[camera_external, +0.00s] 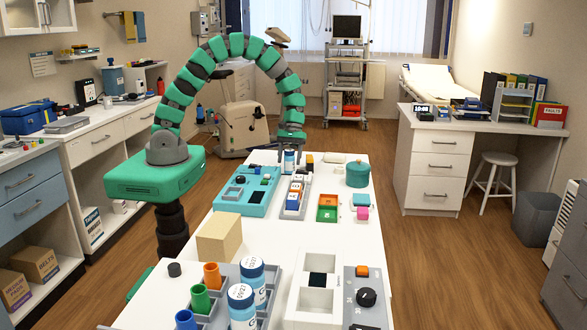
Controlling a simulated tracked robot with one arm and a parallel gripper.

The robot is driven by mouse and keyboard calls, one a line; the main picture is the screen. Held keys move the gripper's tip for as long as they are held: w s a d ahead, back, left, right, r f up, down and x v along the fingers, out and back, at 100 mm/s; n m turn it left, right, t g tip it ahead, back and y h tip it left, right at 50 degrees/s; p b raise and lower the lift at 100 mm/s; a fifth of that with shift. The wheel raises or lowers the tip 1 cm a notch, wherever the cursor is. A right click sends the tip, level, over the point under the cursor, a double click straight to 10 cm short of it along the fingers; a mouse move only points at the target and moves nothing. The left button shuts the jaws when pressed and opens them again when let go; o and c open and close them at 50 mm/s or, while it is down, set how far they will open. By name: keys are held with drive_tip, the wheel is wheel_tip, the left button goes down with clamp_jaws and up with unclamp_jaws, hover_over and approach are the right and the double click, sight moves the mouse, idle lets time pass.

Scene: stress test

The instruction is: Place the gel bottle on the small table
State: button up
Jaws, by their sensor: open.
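My gripper (283,149) points down at the far end of the long white table (340,232), at the end of my arched green and grey arm. It is open. A small blue-and-white bottle (289,163) stands upright between or just in front of its fingers; I cannot tell whether they touch it. No label readably says gel, so I cannot tell which is the gel bottle. No separate small table is clear.
A beige block (219,238) and a control box (366,298) stand nearer. Table's right middle is clear.

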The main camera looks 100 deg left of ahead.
drive_tip(key=v, duration=1.2)
drive_tip(key=shift+d, duration=0.1)
drive_tip(key=w+d+r+m+t+y, duration=0.2)
drive_tip(key=d+r+m+t, duration=0.1)
drive_tip(key=r, duration=0.7)
drive_tip(key=w+d+r+m+t+y, duration=0.1)
drive_tip(key=w+d+r+m+t, duration=0.2)
drive_tip(key=r, duration=0.6)
drive_tip(key=w+d+r+m+t+y, duration=0.2)
drive_tip(key=d+r+m, duration=0.1)
drive_tip(key=r, duration=0.7)
drive_tip(key=s+d+r+m+t, duration=0.1)
drive_tip(key=d+r+m+t, duration=0.1)
drive_tip(key=r, duration=0.4)
drive_tip(key=s+d+r+m+t, duration=0.2)
drive_tip(key=d+r, duration=0.1)
drive_tip(key=r, duration=0.4)
drive_tip(key=shift+r, duration=0.3)
drive_tip(key=shift+o, duration=0.5)
drive_tip(key=s+d+r+m+t, duration=0.3)
drive_tip(key=s+r, duration=0.3)
drive_tip(key=r, duration=0.5)
drive_tip(key=shift+s+d+r+t, duration=0.3)
drive_tip(key=shift+d+r+t, duration=0.1)
drive_tip(key=shift+d+t, duration=0.3)
